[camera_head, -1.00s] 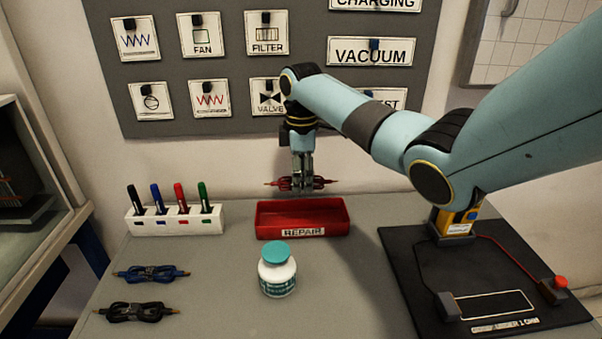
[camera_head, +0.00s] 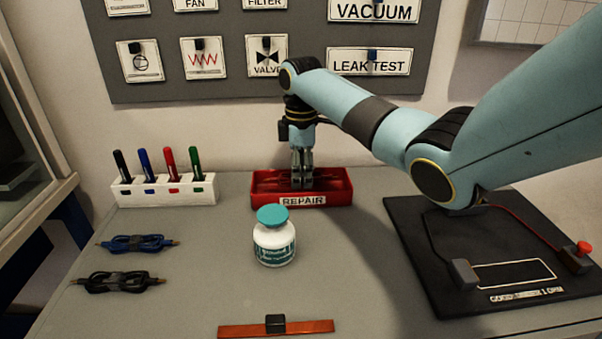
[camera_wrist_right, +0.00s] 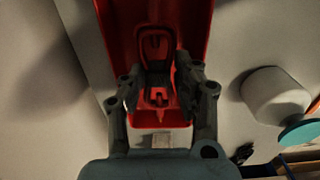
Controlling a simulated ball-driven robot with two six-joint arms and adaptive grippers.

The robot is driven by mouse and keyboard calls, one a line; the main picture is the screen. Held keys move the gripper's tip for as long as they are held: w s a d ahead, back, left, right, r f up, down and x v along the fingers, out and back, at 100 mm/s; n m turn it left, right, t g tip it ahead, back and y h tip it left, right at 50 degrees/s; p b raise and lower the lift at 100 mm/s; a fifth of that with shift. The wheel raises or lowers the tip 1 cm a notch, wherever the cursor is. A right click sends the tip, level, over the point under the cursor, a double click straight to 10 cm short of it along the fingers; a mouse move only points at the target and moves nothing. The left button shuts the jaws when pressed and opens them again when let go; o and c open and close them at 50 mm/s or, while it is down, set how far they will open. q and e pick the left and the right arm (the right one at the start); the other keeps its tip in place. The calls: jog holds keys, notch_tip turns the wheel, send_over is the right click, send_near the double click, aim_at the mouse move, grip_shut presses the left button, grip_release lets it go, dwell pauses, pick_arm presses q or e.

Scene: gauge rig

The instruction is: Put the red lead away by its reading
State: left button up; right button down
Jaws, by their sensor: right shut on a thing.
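My right gripper (camera_head: 302,185) is lowered into the red tray (camera_head: 340,201) labelled REPAIR, with its fingers below the rim. In the right wrist view it is shut on the red lead (camera_wrist_right: 156,42), a looped bundle inside the tray (camera_wrist_right: 195,22). In the head view the lead is mostly hidden by the fingers and tray wall; I cannot tell whether it touches the tray floor. A blue lead (camera_head: 138,243) and a black lead (camera_head: 113,282) lie bundled at the left of the table. No meter reading is visible. My left gripper is not in view.
A white bottle (camera_head: 274,246) with a teal cap stands just in front of the tray. A white pen rack (camera_head: 164,192) is left of it. A black test board (camera_head: 430,262) lies right. An orange strip (camera_head: 302,327) with a black block lies at the front.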

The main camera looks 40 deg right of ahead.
dwell(0.4)
jog(key=shift+c, duration=2)
grip_release()
jog(key=shift+r, duration=0.15)
notch_tip(320, 180, up, 8)
jog(key=p, duration=0.9)
